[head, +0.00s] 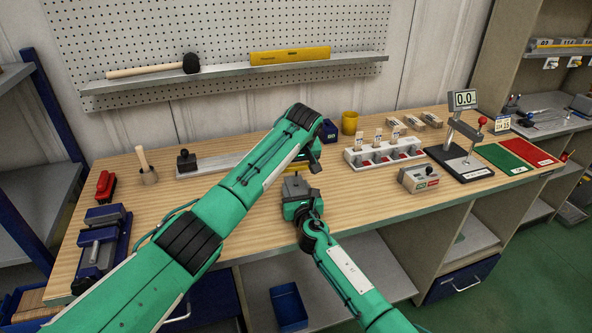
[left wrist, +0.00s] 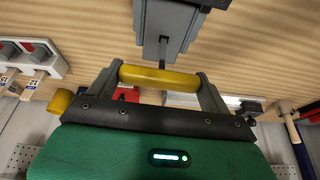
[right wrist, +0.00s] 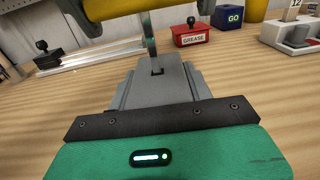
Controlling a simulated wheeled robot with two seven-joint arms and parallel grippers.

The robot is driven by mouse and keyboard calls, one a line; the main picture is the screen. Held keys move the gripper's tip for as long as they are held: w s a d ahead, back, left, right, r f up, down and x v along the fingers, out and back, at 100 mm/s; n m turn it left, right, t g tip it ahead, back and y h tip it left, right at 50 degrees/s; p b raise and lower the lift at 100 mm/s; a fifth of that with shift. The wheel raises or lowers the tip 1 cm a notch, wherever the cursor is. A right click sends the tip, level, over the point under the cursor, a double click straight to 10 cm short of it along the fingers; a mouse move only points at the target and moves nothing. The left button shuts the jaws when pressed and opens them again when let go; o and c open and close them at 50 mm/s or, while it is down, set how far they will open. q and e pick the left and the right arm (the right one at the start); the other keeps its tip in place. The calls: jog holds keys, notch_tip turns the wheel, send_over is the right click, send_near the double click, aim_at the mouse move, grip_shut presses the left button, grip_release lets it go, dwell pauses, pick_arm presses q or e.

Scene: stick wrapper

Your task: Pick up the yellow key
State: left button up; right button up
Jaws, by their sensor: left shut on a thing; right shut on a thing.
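The yellow key has a thick yellow bar handle (left wrist: 158,77) and a thin metal shaft (left wrist: 163,48). My left gripper (left wrist: 160,82) is shut on the handle, one finger at each end. My right gripper (right wrist: 157,72) is shut on the shaft, which rises from its jaws toward the handle (right wrist: 112,8). In the head view a bit of the yellow handle (head: 297,167) shows between the two grippers, above the table; my left arm partly hides it. My right gripper also shows in the head view (head: 294,182), just below the handle.
A red GREASE box (right wrist: 191,34) and a blue GO box (right wrist: 228,17) stand behind. A tagged white rack (head: 385,155), grey box (head: 418,179) and display stand (head: 460,165) are at right. A blue vise (head: 101,245) is at left. The wooden table (head: 350,205) is clear near my right gripper.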

pick_arm(q)
notch_tip(320, 180, up, 10)
jog(key=shift+r, duration=0.1)
dwell(0.4)
jog(key=shift+r, duration=0.95)
pick_arm(e)
jog(key=o, duration=1.2)
jog(key=shift+s, duration=0.1)
